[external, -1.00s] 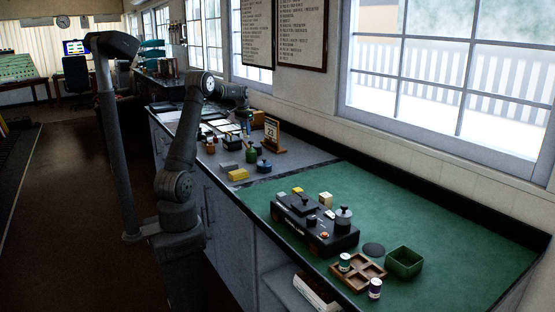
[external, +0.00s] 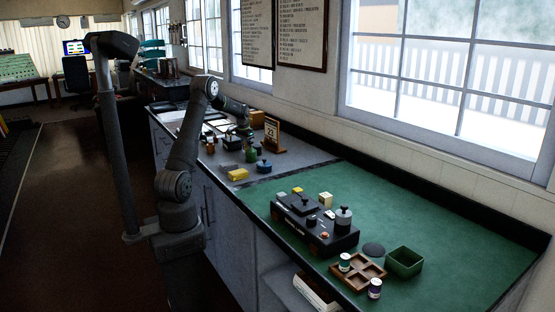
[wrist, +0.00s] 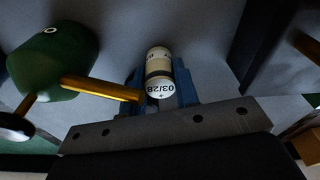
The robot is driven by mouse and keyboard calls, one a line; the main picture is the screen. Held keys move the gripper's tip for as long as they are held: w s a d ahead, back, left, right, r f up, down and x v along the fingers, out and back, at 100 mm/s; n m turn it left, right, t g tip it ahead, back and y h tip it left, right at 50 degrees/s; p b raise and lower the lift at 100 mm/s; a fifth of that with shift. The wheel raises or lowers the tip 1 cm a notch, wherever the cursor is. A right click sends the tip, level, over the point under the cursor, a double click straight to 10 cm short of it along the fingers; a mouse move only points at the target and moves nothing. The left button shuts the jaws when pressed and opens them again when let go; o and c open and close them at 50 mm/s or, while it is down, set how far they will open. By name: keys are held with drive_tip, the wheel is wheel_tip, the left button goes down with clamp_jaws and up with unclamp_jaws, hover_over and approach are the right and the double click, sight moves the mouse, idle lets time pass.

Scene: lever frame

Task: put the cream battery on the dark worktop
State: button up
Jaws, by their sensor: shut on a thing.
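The cream battery (wrist: 158,60) shows in the wrist view, with a dark band and "03/28" and a plus on its near end. My gripper (wrist: 160,80) is shut on it, with a blue jaw on each side. The dark worktop (wrist: 215,45) is the grey surface behind the battery; I cannot tell whether the battery touches it. In the external view my gripper (external: 246,130) is low over the grey worktop (external: 290,160), near the calendar; the battery cannot be made out there.
A green can (wrist: 50,62) with a brass spout is close left of my gripper in the wrist view. A black device (external: 312,235) and wooden tray (external: 345,273) are on the green mat.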

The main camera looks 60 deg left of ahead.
drive_tip(key=shift+f, duration=0.15)
drive_tip(key=o, duration=1.1)
drive_tip(key=shift+c, duration=0.2)
drive_tip(key=shift+o, duration=0.4)
wheel_tip(320, 180, up, 12)
drive_tip(key=s, duration=0.1)
drive_tip(key=shift+s+d, duration=0.15)
drive_tip(key=shift+s, duration=0.1)
